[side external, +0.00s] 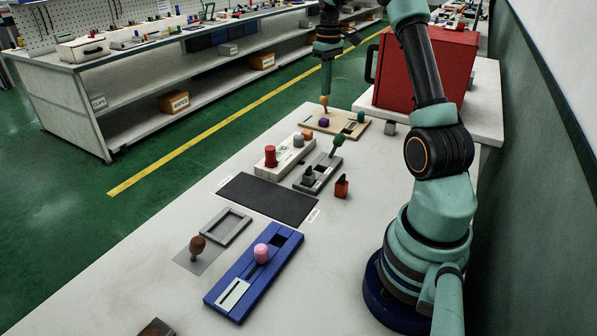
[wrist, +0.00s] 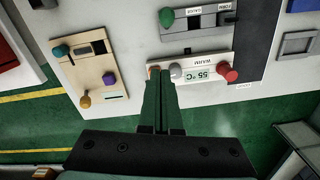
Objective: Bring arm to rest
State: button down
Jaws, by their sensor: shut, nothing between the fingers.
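My gripper (side external: 326,92) hangs fingers-down from my arm at the far end of the bench, in front of the wooden board (side external: 345,128) in the side view. In the wrist view its two green fingers (wrist: 159,75) lie together with nothing between them. Their tips overlap the white WARM box (wrist: 210,70) in that picture, near its grey knob (wrist: 176,70). I cannot tell the height of the tips above the bench.
A red case (side external: 425,65) stands behind.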

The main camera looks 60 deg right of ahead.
jog(key=w+a+r+n+t+h, duration=0.1)
jog(key=a+r, duration=0.3)
jog(key=a, duration=0.5)
jog(key=w+a+r+t, duration=0.1)
jog(key=a+r, duration=0.2)
jog(key=a, duration=0.6)
jog(key=s+a+f+n+t, duration=0.1)
jog(key=s+a, duration=0.3)
jog(key=a, duration=0.4)
jog(key=s+a+t+y, duration=0.1)
jog(key=s+a+t, duration=0.1)
jog(key=s+a, duration=0.3)
jog(key=a, duration=0.4)
jog(key=shift+a+f+n+t, duration=0.25)
jog(key=shift+f+n+t, duration=0.05)
jog(key=shift+f+n, duration=0.1)
